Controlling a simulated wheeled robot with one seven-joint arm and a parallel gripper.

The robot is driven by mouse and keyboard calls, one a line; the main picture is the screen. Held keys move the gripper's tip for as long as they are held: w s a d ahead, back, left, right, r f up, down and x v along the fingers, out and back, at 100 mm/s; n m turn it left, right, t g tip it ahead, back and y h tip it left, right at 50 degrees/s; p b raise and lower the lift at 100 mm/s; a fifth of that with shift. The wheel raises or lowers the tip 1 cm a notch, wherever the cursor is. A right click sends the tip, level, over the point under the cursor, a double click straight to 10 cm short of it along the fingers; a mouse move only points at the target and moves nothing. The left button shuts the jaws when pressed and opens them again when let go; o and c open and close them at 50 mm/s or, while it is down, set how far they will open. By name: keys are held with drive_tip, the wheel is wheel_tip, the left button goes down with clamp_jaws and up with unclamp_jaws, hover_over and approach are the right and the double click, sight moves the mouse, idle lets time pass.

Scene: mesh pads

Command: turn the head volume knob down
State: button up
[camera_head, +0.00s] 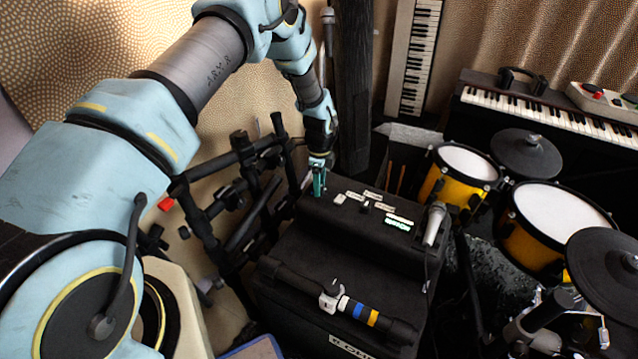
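A black amplifier head (330,222) sits on a larger black cabinet (300,315) in the middle of the picture. Its top carries several small white labels (385,207) and a lit greenish display (397,225). Small knob-like parts sit among the labels, one of them a small upright piece (365,206); I cannot tell which is the volume knob. My gripper (318,190) points down at the head's back left corner, left of the labels. Its teal fingers look close together, but the gap and any contact are too small to tell.
A microphone (434,224) stands at the head's right end. A black bar with a clamp and coloured bands (355,310) lies across the cabinet front. Black stands (245,170) crowd the left. Yellow drums (545,225) and keyboards (550,112) fill the right.

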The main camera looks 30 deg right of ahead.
clamp_jaws()
